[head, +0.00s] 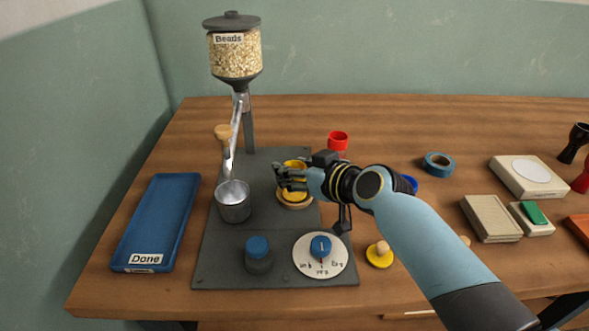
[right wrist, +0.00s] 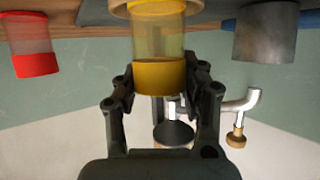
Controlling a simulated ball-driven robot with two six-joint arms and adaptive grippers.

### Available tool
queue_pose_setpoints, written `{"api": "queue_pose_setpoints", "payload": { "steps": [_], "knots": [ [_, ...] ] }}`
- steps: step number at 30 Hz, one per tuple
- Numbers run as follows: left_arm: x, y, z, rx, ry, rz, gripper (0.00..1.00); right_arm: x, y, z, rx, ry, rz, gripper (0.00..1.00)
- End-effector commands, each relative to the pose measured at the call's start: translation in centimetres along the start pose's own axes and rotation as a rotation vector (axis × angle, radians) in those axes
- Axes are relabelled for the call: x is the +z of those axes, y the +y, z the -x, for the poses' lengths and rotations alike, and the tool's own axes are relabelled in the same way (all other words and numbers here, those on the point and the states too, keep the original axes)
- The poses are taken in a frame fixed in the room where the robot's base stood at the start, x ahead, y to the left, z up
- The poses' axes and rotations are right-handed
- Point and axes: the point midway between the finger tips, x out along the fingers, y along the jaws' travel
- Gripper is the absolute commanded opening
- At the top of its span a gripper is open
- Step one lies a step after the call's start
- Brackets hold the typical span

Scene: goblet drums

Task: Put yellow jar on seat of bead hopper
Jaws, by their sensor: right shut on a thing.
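The yellow jar (head: 295,165) has yellow ends and a clear middle. It stands upright over the tan round seat (head: 296,204) on the grey base plate of the bead hopper (head: 235,55). My right gripper (head: 283,178) is shut on the jar. The right wrist view, which is upside down, shows the jar (right wrist: 158,75) between the two fingers (right wrist: 160,90), its base at the tan ring. I cannot tell whether its full weight rests on the seat. My left gripper is not in view.
A metal cup (head: 233,205) stands left of the seat under the chute. A red jar (head: 338,142) stands behind right. A blue "Done" tray (head: 157,218) lies at left.

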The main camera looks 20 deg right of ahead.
Motion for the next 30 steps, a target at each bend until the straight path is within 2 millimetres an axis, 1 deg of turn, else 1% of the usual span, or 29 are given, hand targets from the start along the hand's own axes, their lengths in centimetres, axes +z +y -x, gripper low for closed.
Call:
{"api": "queue_pose_setpoints", "payload": {
  "steps": [5,9,10,15,22,25,28,30],
  "knots": [
    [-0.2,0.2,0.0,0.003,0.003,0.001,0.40,-0.1,0.0,0.0,0.001,0.002,0.001,0.07],
    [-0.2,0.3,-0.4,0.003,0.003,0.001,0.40,0.3,0.0,-0.1,0.001,0.001,0.001,0.07],
    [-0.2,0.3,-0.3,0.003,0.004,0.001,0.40,0.2,0.0,-0.1,0.000,0.001,0.001,0.44],
    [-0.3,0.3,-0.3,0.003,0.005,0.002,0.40,0.1,0.0,-0.1,0.000,0.001,0.001,0.65],
    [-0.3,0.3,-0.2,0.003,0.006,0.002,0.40,0.1,0.0,-0.1,0.000,0.001,0.001,0.65],
    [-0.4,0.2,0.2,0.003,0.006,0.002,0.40,-0.3,0.0,0.1,0.000,0.001,0.001,0.65],
    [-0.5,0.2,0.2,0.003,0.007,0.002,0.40,-0.1,0.1,1.4,0.002,0.001,0.003,0.65],
    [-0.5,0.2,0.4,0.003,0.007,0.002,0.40,-0.1,0.1,2.9,0.002,0.001,0.003,0.65]
  ]
}}
